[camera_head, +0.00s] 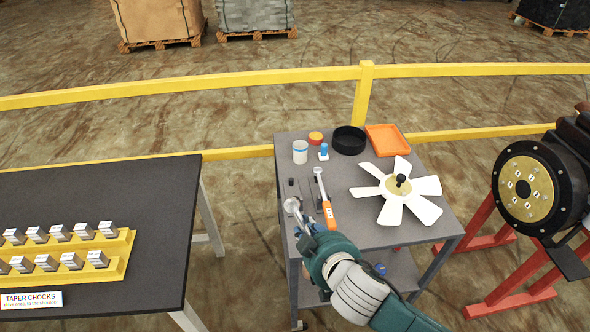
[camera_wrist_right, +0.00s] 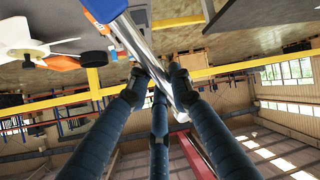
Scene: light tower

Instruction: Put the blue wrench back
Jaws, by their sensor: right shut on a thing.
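The blue wrench has a blue handle (camera_wrist_right: 104,8) and a silver shaft, seen in the wrist view. My right gripper (camera_wrist_right: 157,88) is shut around its silver part. In the head view the right gripper (camera_head: 308,232) is over the near left part of the grey cart top (camera_head: 350,236). A silver wrench end (camera_head: 292,206) shows just beyond its fingers; the blue handle cannot be made out there. A wrench with an orange handle (camera_head: 328,214) lies on the cart just right of the gripper. My left gripper is out of view.
The cart also holds a white fan (camera_head: 419,206), a white cup (camera_head: 300,152), a black ring (camera_head: 348,140) and an orange tray (camera_head: 386,140). A dark table (camera_head: 150,200) with metal chocks stands left. A black hub (camera_head: 507,188) on red stands is right.

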